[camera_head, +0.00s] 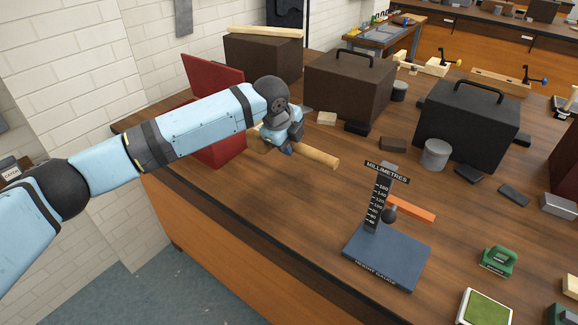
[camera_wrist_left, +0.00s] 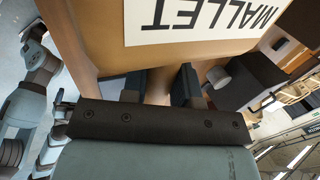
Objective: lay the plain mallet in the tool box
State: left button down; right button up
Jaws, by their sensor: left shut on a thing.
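The wooden mallet is held in my left gripper (camera_head: 287,148). Its pale handle (camera_head: 318,157) sticks out to the right of the gripper in the head view. In the left wrist view the mallet's broad wooden head (camera_wrist_left: 104,48) fills the top, with an upside-down white label reading MALLET, and the handle (camera_wrist_left: 158,86) passes between the two dark fingers (camera_wrist_left: 160,88). A red box (camera_head: 228,147) with a raised red lid (camera_head: 213,75) stands behind my left forearm, which hides much of it; its inside cannot be seen.
A brown case (camera_head: 348,88) and a black case (camera_head: 467,124) stand behind, with a grey cylinder (camera_head: 435,154) nearby. A height gauge on a blue base (camera_head: 387,259) stands to the front right. The bench (camera_head: 265,205) is bare below the mallet handle.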

pick_arm(q)
notch_tip(320, 180, up, 3)
jog(key=shift+r, duration=0.2)
jog(key=shift+r+p, duration=0.35)
jog(key=shift+p, duration=0.05)
notch_tip(320, 180, up, 5)
jog(key=p, duration=0.6)
jog(key=shift+r, duration=0.2)
jog(key=shift+f, duration=0.1)
